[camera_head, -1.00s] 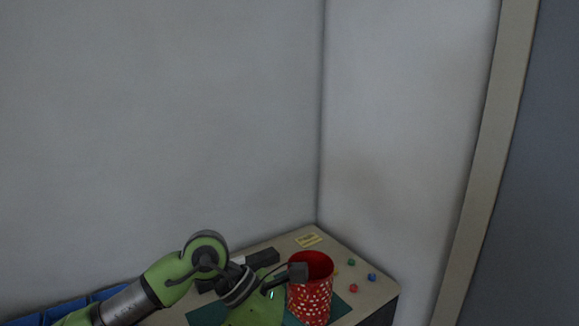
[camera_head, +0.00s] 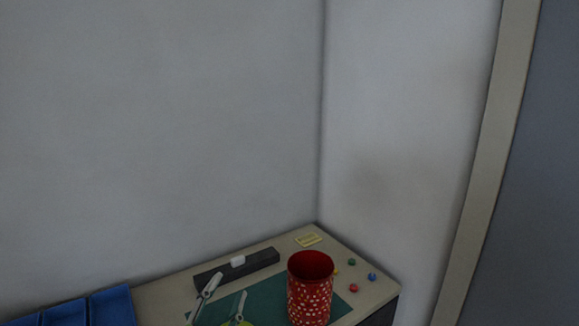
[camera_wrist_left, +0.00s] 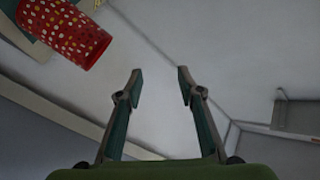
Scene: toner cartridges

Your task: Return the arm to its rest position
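My left gripper (camera_head: 231,285) shows at the bottom edge of the head view, its two fingers apart, left of the red cup. In the left wrist view the same gripper (camera_wrist_left: 160,78) is open, with nothing between its fingertips. The rest of the left arm is out of the head view. My right gripper is not in view.
A red cup with pale dots (camera_head: 310,290) stands upright on the desk (camera_head: 165,294); it also shows in the left wrist view (camera_wrist_left: 68,32). A long dark object (camera_head: 262,258) lies behind a green mat (camera_head: 268,294). Blue bins (camera_head: 112,306) stand at left. Small coloured pieces (camera_head: 372,277) lie right of the cup.

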